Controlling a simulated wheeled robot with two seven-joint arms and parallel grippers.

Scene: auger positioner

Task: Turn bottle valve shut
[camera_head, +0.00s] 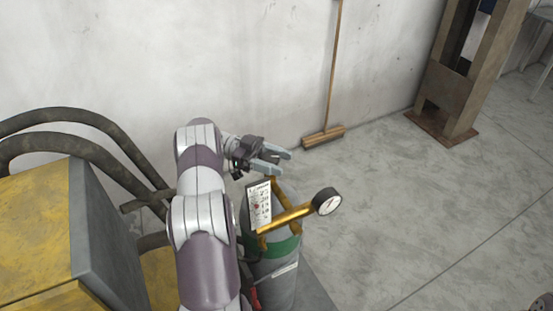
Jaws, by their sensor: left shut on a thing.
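The grey gas bottle (283,287) with a green band stands upright right of my left arm in the head view. A brass pipe (287,218) on its top leads to a round pressure gauge (327,201). A white tag (259,207) with printed lines hangs at the top. My left gripper (283,163) is over the bottle's top, its fingers pointing right. It is shut on the bottle valve, which is mostly hidden by the fingers. My right gripper is not in view.
A yellow machine (35,225) with a grey side and thick dark hoses (90,120) stands at the left. The wall is behind; a broom (324,136) leans on it. A rusty steel post (447,85) stands back right. The floor right of the bottle is clear.

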